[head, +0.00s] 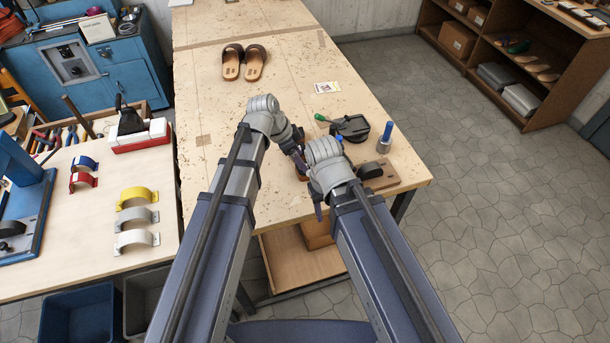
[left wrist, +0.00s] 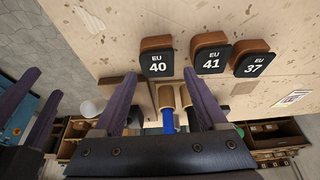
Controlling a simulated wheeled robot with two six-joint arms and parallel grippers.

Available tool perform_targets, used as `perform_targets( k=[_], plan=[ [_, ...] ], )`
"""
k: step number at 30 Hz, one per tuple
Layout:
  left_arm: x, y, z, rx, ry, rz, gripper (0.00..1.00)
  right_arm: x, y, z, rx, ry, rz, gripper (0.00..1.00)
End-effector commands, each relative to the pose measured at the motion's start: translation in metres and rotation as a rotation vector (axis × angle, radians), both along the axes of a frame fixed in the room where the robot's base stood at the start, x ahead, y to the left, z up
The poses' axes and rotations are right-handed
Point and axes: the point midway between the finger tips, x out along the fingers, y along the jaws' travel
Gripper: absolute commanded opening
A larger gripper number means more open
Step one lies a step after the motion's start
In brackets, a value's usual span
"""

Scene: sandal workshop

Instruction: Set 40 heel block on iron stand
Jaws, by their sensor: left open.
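In the left wrist view a heel block marked EU 40 (left wrist: 157,58) lies on the bench, dark label face showing, brown leather-like edge around it. Blocks marked EU 41 (left wrist: 210,55) and EU 37 (left wrist: 252,60) lie to its right. My left gripper (left wrist: 160,85) is open, its purple fingers apart and nothing held between them; the EU 40 block is just beyond the fingertips. In the head view my left gripper (head: 300,165) mostly hides the blocks. My right gripper (left wrist: 30,115) shows two separated purple fingers at the left wrist view's left edge. I cannot surely identify the iron stand.
A black object (head: 350,127), a green-handled tool (head: 320,117) and a blue-handled tool (head: 386,134) stand near the bench's right edge. A dark rounded piece on a brown board (head: 370,172) is beside my right arm. Sandals (head: 243,62) lie farther back; the bench's middle is clear.

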Motion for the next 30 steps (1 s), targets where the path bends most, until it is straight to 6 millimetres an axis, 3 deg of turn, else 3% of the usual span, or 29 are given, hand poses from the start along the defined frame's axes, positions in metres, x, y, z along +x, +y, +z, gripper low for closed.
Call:
perform_targets(
  k=[7, 18, 26, 30],
  plan=[
    [0.0, -0.002, -0.009, 0.0, 0.0, 0.0, 0.75, 0.0, 0.0, -0.009, 0.0, 0.0, 0.0, 0.5],
    [0.002, -0.015, -0.049, 0.001, 0.0, 0.0, 0.75, 0.0, 0.0, -0.049, 0.0, 0.0, -0.002, 0.5],
    [0.002, -0.017, -0.048, 0.001, 0.001, 0.001, 0.75, 0.0, 0.0, -0.048, 0.0, 0.0, -0.002, 0.5],
    [0.002, -0.016, -0.048, 0.0, 0.0, 0.001, 0.63, 0.0, 0.0, -0.048, 0.0, 0.0, -0.002, 0.5]
  ],
)
